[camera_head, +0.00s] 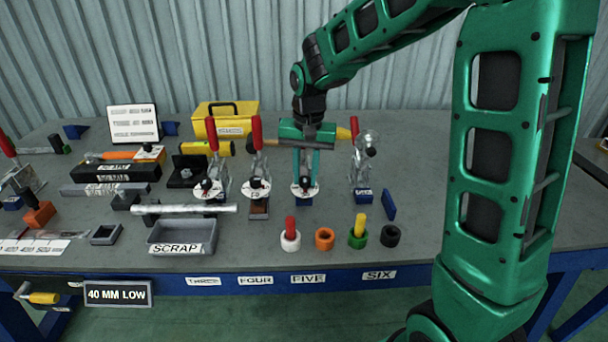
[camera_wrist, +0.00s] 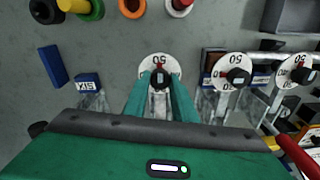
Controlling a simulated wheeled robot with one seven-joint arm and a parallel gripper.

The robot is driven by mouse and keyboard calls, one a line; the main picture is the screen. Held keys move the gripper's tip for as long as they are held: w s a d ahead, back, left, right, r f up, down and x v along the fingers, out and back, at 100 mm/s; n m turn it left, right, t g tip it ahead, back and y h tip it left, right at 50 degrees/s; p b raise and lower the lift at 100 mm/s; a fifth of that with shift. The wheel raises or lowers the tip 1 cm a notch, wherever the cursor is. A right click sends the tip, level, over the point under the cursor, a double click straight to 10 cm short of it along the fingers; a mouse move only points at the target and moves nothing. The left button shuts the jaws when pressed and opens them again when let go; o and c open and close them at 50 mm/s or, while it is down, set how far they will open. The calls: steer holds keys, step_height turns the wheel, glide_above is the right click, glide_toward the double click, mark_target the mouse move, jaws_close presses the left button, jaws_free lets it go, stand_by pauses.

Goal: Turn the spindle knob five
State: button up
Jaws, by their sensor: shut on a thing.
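The spindle knob five is a small black knob with a red mark (camera_wrist: 160,80), on a white round dial (camera_wrist: 152,62) in the wrist view. The dial also shows above the FIVE label in the head view (camera_head: 305,194). My gripper (camera_wrist: 161,90) points down with its two teal fingers on either side of the knob, shut on it. It also shows over the dial in the head view (camera_head: 305,180). The red mark points toward a number that looks like 50. My gripper body hides most of the clamp behind the knob.
Neighbouring dials four (camera_head: 257,187) and three (camera_head: 208,187) stand at left with upright red handles. Clamp six (camera_head: 363,165) stands close at right. A scrap tray (camera_head: 182,248) and several coloured rings, including an orange one (camera_head: 325,239), lie in front. A yellow toolbox (camera_head: 226,118) stands behind.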

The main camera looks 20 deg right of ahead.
mark_target(306, 180)
steer(key=shift+w+r, duration=0.1)
steer(key=shift+w, duration=0.05)
steer(key=o, duration=1)
steer(key=shift+o, duration=0.2)
step_height(306, 180, up, 11)
steer(key=shift+s+f, duration=0.2)
steer(key=shift+s, duration=0.15)
